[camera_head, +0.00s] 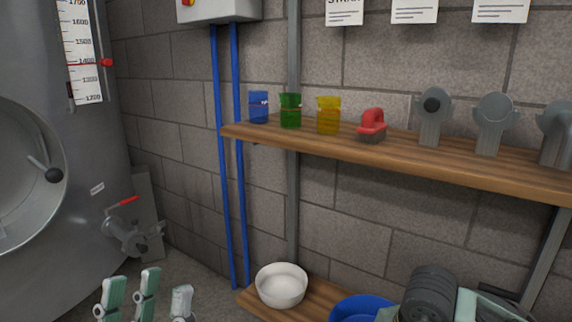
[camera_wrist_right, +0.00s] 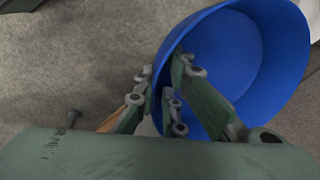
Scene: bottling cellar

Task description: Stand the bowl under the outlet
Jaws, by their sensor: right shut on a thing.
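A blue bowl (camera_head: 358,308) is at the bottom of the head view, cut off by the frame edge. In the right wrist view the blue bowl (camera_wrist_right: 235,55) is tilted, and my right gripper (camera_wrist_right: 160,90) is shut on its wall, with fingers inside and outside the rim. The outlet (camera_head: 130,240) is a grey valve with a red lever low on the steel tank at the left. My left gripper (camera_head: 148,288) is at the bottom left, empty, its fingers spread, in front of and below the outlet.
A white bowl (camera_head: 281,284) stands on the low wooden shelf (camera_head: 318,292). The upper shelf (camera_head: 460,161) holds blue, green and yellow beakers, a red-handled brush and several grey fittings. Blue pipes (camera_head: 228,160) run down the wall. The floor before the tank looks clear.

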